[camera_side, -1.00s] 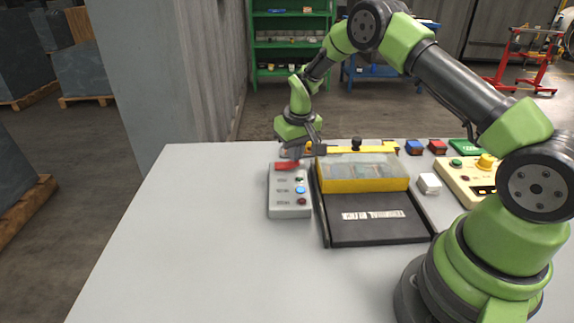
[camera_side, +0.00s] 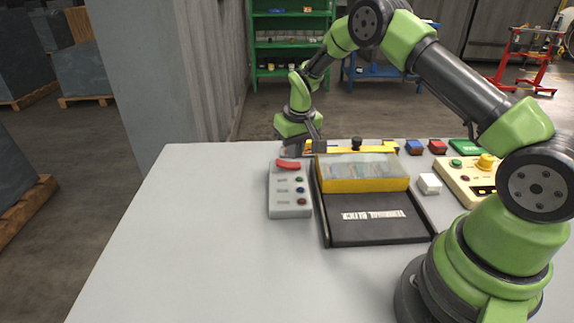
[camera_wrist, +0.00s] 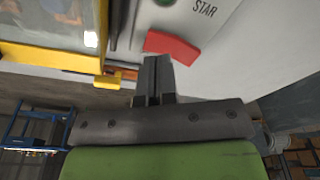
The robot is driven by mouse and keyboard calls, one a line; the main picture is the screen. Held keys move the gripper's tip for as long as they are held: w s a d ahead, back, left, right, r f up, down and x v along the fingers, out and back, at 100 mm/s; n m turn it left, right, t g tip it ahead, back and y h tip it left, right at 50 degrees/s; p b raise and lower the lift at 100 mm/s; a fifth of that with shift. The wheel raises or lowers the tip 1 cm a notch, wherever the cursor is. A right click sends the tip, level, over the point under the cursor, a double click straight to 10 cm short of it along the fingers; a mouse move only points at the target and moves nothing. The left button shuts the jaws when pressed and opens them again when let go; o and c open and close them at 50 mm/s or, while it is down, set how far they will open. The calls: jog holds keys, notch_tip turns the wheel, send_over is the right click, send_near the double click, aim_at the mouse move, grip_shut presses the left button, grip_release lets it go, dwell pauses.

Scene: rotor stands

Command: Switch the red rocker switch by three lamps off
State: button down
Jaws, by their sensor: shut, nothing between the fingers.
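A grey control box (camera_side: 290,211) stands on the table, with a red rocker switch (camera_side: 288,164) at its far end and three lamps in a column: green (camera_side: 299,179), blue (camera_side: 299,190) and red (camera_side: 301,202). All three lamps look dark. My gripper (camera_side: 291,154) is shut and empty at the far end of the box, just behind the rocker. In the wrist view the shut fingertips (camera_wrist: 157,62) are close to the edge of the red rocker (camera_wrist: 172,47); I cannot tell whether they touch it. Part of the green lamp (camera_wrist: 166,2) shows there beside "STAR" lettering.
Right of the box is a black case (camera_side: 375,235) with a yellow clear-topped bin (camera_side: 365,184). A white block (camera_side: 429,183), blue and red blocks, and a cream panel (camera_side: 462,183) stand farther right. The table's left side is clear.

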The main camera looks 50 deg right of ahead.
jog(key=shift+r, duration=2.7)
notch_tip(320, 180, up, 10)
jog(key=t, duration=0.1)
send_over(295, 165)
jog(key=s+a, duration=0.3)
jog(key=s+a+r+t, duration=0.2)
jog(key=s+a+r, duration=0.2)
jog(key=s+r, duration=0.3)
jog(key=s+a+r+t+y, duration=0.1)
jog(key=s+a, duration=0.1)
jog(key=s, duration=0.6)
jog(key=s+a+r+m+t+y, duration=0.1)
jog(key=s+a, duration=0.2)
jog(key=s, duration=0.5)
jog(key=shift+s+r, duration=0.2)
jog(key=shift+s, duration=0.1)
jog(key=shift+a, duration=0.1)
